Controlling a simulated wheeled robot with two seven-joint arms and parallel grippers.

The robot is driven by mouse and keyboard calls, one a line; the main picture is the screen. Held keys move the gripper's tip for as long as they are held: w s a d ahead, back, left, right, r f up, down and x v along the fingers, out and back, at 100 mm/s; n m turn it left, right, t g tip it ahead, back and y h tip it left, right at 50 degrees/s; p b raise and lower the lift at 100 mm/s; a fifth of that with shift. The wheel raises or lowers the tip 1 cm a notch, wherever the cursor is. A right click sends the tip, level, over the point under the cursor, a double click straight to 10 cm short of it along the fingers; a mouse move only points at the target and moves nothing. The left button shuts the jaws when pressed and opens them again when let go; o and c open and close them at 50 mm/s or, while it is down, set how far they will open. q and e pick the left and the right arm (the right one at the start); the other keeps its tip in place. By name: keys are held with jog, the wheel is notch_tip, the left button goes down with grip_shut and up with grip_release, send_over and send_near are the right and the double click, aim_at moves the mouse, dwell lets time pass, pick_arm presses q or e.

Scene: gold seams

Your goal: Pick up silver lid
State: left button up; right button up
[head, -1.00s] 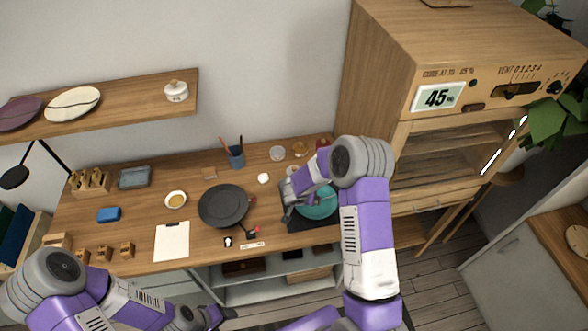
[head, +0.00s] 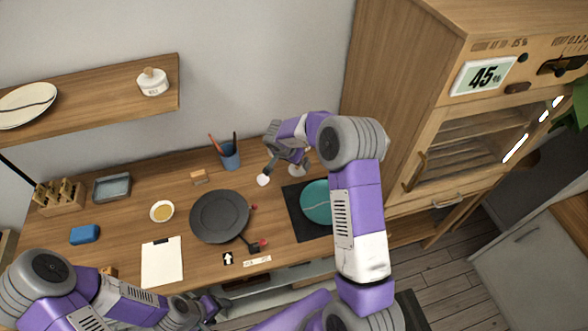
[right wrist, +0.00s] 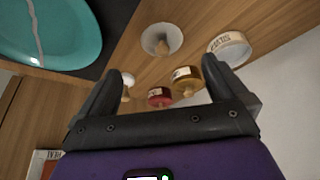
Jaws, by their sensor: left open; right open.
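The silver lid (right wrist: 162,39), a round, shiny disc with a pale knob, lies on the wooden counter in the right wrist view. It sits just beyond and between the fingertips of my open right gripper (right wrist: 163,72), apart from both fingers. In the head view my right gripper (head: 283,165) is over the back of the counter, and a pale round thing beside it (head: 297,171) is probably the lid, partly hidden. My left gripper (head: 212,306) is open and empty at the counter's front edge.
Near the lid are a gold-topped jar (right wrist: 187,77), a red one (right wrist: 159,97), a small white knob (right wrist: 128,81) and a white-rimmed container (right wrist: 229,48). A teal plate (head: 317,202) lies on a dark mat (head: 298,222). A pencil cup (head: 229,155) stands left of my right gripper.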

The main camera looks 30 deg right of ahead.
aim_at(295, 174)
jog(key=shift+w+f, duration=0.4)
jog(key=shift+f, duration=0.2)
jog(key=shift+w+d+f, duration=0.1)
jog(key=shift+d+f, duration=0.1)
jog(key=shift+f, duration=0.15)
jog(key=shift+d+f+b, duration=0.3)
jog(key=shift+d+f, duration=0.1)
jog(key=shift+f, duration=0.25)
jog(key=x, duration=0.4)
jog(key=shift+w+d+f+b, duration=0.15)
jog(key=shift+w+d+b, duration=0.05)
jog(key=shift+b, duration=0.15)
jog(key=c, duration=1.1)
